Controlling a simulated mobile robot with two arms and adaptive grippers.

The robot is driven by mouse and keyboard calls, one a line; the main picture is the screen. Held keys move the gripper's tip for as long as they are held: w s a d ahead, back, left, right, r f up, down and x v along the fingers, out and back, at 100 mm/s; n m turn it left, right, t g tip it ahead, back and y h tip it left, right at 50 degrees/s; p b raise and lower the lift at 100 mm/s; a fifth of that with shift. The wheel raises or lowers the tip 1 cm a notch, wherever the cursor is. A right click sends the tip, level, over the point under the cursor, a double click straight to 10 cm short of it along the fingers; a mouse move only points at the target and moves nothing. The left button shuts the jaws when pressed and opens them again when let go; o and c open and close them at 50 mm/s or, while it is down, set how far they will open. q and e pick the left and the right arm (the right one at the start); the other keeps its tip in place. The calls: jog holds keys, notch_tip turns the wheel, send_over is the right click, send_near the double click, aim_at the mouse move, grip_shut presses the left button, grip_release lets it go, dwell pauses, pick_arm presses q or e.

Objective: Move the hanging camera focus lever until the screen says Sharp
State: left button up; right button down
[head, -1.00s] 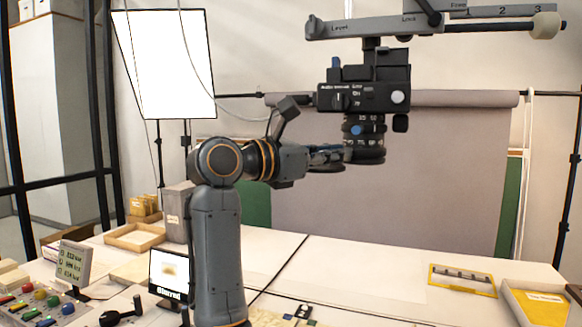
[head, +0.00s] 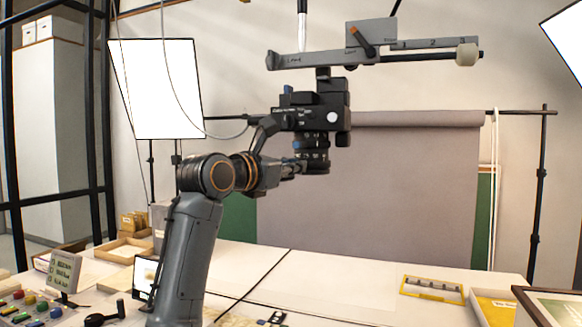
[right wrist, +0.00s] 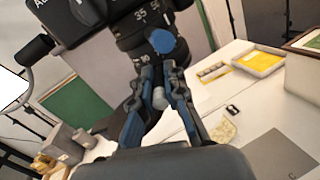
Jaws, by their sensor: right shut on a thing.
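The hanging camera (head: 318,112) is black and hangs lens-down from a grey overhead arm. Its lens (head: 312,153) has ringed markings, and a blue knob (right wrist: 162,41) shows on it in the right wrist view. My right gripper (head: 290,170) is at the left side of the lens. In the right wrist view its fingers (right wrist: 162,88) are closed around the small grey rounded end of the focus lever (right wrist: 160,98), just below the lens. The screen (head: 146,272) on the table is partly hidden behind my right arm, and its word cannot be read. My left gripper is out of view.
A button panel (head: 25,308) and a small readout (head: 64,270) stand at the left. A yellow-framed tray (head: 433,289) and a yellow box (head: 495,305) lie at the right. A grey backdrop (head: 380,190) hangs behind. The table's middle is mostly clear.

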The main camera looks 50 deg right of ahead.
jog(key=shift+r, duration=0.1)
jog(key=c, duration=1.4)
grip_release()
jog(key=shift+o, duration=0.2)
jog(key=shift+d, duration=0.1)
jog(key=shift+a, duration=0.2)
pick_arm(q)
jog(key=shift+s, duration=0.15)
pick_arm(e)
jog(key=a, duration=1.1)
jog(key=shift+s+a, duration=0.25)
jog(key=shift+a, duration=0.1)
